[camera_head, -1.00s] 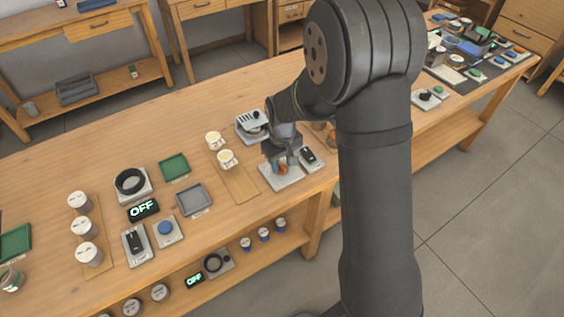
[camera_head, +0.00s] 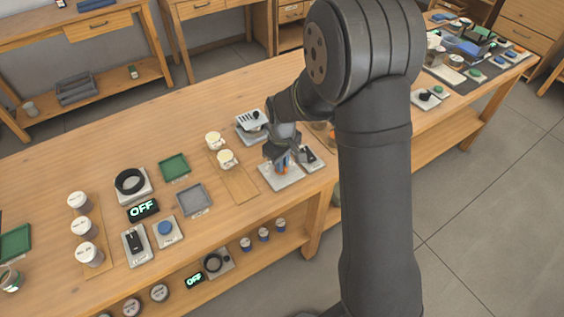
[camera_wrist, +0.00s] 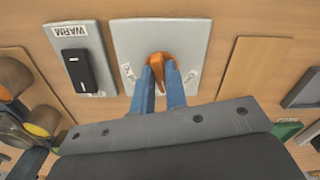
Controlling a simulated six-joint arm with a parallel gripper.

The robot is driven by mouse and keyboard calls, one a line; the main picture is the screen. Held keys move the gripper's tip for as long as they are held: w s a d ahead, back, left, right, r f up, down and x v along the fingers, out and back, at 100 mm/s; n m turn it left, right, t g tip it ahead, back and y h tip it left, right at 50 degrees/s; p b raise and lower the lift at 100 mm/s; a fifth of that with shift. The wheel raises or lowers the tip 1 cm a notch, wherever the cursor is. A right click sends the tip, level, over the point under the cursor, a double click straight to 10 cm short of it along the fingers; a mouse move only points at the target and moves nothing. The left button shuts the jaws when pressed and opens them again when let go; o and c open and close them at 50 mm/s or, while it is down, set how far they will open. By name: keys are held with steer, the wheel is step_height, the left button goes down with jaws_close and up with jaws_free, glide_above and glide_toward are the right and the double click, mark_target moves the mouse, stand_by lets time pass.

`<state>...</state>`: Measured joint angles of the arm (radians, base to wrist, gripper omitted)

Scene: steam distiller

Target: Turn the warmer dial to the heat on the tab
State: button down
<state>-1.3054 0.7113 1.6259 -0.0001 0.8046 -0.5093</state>
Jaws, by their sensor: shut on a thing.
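The warmer dial (camera_wrist: 158,59) is an orange knob on a pale square plate (camera_wrist: 190,35), with small labels on the plate too small to read. In the head view the plate (camera_head: 293,180) sits near the table's front edge, and my gripper (camera_head: 282,164) reaches down over it. In the wrist view my gripper (camera_wrist: 163,76) has its two blue fingers shut on the orange dial.
A grey device with a slotted top (camera_head: 251,122) stands behind. Farther left are a grey tray (camera_head: 194,199), a green tray (camera_head: 174,167) and an OFF display (camera_head: 143,210).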

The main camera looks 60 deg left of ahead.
stand_by(0.3)
steer(key=c, duration=1.4)
jaws_free()
steer(key=shift+c, duration=0.2)
step_height(320, 180, up, 18)
steer(key=shift+f, duration=0.25)
step_height(320, 180, down, 18)
steer(key=shift+r, duration=0.25)
